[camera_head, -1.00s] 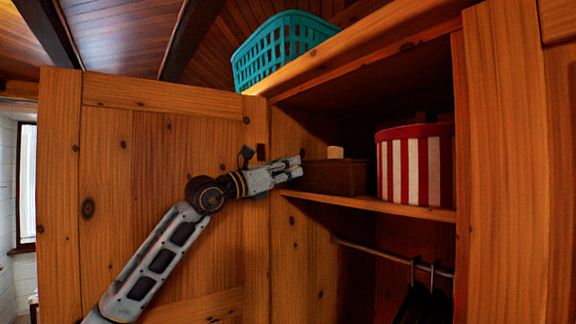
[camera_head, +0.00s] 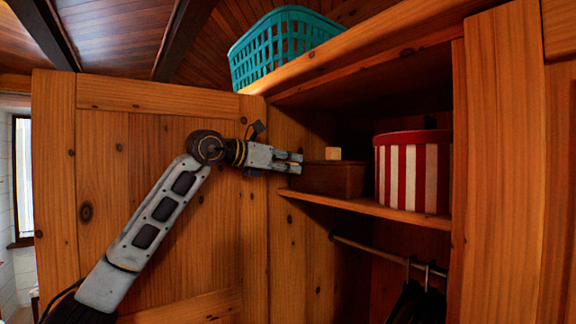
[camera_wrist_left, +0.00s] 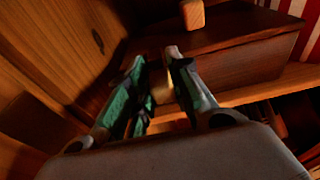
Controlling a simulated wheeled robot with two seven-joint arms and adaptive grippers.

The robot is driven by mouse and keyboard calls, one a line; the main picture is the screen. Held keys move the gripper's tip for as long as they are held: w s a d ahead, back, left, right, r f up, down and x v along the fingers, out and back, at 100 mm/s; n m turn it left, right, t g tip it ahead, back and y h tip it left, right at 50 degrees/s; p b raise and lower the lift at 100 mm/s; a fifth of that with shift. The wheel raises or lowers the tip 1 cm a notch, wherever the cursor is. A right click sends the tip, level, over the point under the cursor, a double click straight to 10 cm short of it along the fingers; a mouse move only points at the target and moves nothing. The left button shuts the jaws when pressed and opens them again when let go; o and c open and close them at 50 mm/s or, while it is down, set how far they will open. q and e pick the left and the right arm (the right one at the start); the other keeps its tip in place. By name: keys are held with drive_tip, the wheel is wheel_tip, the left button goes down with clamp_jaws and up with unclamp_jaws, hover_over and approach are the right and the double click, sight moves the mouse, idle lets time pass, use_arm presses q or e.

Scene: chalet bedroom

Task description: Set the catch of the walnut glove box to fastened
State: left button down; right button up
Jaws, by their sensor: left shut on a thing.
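The walnut glove box (camera_head: 335,180) is a dark brown box on the wardrobe shelf, and its lid looks down. It also shows in the left wrist view (camera_wrist_left: 245,62). A small pale block (camera_head: 333,153) stands on its top. My left gripper (camera_head: 300,162) is at the box's left end, with its fingers pointing right. In the left wrist view its fingers are closed around a small pale piece (camera_wrist_left: 161,88) at the box's near side, which looks like the catch. The fingers hide much of it, so I cannot tell its setting. My right gripper is not in view.
A red-and-white striped round box (camera_head: 413,170) stands to the right on the same shelf (camera_head: 390,212). A teal basket (camera_head: 285,45) sits on top of the wardrobe. The open door (camera_head: 150,140) stands behind my left arm. Hangers hang from a rail (camera_head: 385,258) below.

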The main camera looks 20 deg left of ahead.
use_arm(q)
drive_tip(key=shift+w+d+r+g+y, duration=0.2)
drive_tip(key=shift+g+y, duration=0.1)
drive_tip(key=shift+g, duration=0.3)
idle(0.3)
drive_tip(key=c, duration=1.3)
unclamp_jaws()
drive_tip(key=shift+s+a, duration=0.15)
drive_tip(key=v, duration=1.1)
drive_tip(key=shift+s+a+r, duration=0.15)
drive_tip(key=shift+s, duration=0.15)
